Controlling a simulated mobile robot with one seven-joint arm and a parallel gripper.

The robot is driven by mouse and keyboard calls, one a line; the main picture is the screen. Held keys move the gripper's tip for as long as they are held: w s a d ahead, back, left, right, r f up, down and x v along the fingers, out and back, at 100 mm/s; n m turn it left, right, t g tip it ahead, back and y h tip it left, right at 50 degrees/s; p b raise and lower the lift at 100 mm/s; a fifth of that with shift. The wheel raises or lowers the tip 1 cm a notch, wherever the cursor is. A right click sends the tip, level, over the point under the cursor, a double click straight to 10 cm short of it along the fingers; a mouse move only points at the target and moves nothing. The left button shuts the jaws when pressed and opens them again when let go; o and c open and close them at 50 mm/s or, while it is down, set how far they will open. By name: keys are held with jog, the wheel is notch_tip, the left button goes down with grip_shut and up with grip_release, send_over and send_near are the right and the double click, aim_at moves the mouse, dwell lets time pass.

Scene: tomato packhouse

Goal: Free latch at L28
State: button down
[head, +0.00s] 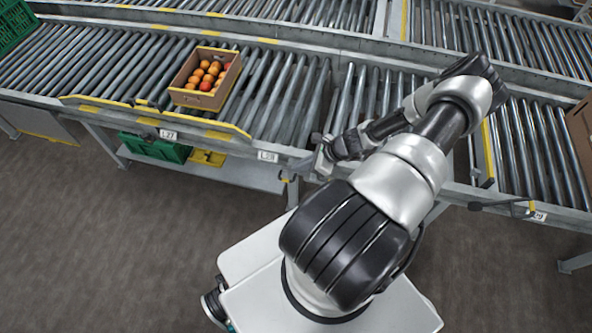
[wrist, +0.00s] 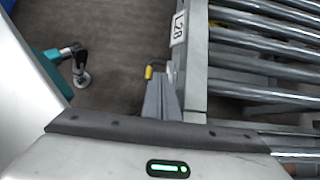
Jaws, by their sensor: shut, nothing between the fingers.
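The L28 label (head: 267,156) is a white plate on the front rail of the roller conveyor. It also shows in the wrist view (wrist: 178,28). A small yellow-tipped part (wrist: 150,72), apparently the end of the latch lever, sticks out just beside the rail below that label. In the head view a small yellow piece (head: 285,180) hangs under the rail there. My gripper (head: 320,160) is at the front rail, just right of the label. Its grey fingers (wrist: 160,97) are shut and empty, close to the yellow tip. They hide much of the latch; contact cannot be told.
A cardboard box of tomatoes (head: 205,78) sits on the rollers at the left. Yellow-edged guard (head: 160,112) runs along the front there. Green crate (head: 155,147) and a yellow bin (head: 208,158) are on the lower shelf. Another dark handle (head: 490,206) is near L29. Floor in front is clear.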

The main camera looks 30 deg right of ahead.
jog(key=v, duration=0.2)
jog(key=shift+s+d+r+p, duration=0.2)
jog(key=shift+r+p, duration=0.1)
dwell(0.3)
